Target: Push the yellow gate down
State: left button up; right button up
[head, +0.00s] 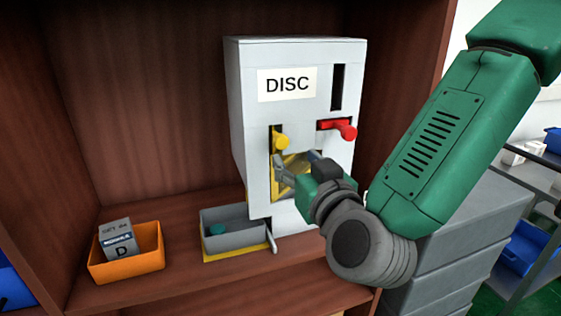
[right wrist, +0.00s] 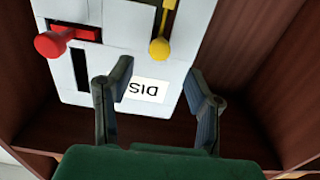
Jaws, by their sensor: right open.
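The white DISC machine (head: 245,130) stands upright on the wooden shelf. The yellow gate (head: 282,141) shows as a rounded yellow knob at a slot in its front. More yellow lies lower, around the opening, partly hidden by my right gripper. The knob and a yellow stem also show in the right wrist view (right wrist: 159,48). My right gripper (head: 293,166) is open and empty, at the machine's front just below the knob. In the right wrist view its spread fingers (right wrist: 157,82) flank the upside-down label, with the knob beyond them. My left gripper is not in view.
A red lever (head: 341,128) sticks out right of the yellow knob. A grey bin (head: 234,239) with a green disc stands at the machine's lower left. An orange bin (head: 125,265) holding a box marked D stands farther left. Grey drawers (head: 460,240) are at right.

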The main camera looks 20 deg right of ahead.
aim_at(284, 145)
jog(key=w+p, duration=0.1)
jog(key=w, duration=0.5)
jog(key=shift+w, duration=0.4)
jog(key=shift+w+a, duration=0.3)
jog(key=shift+w, duration=0.45)
jog(key=shift+c, duration=0.3)
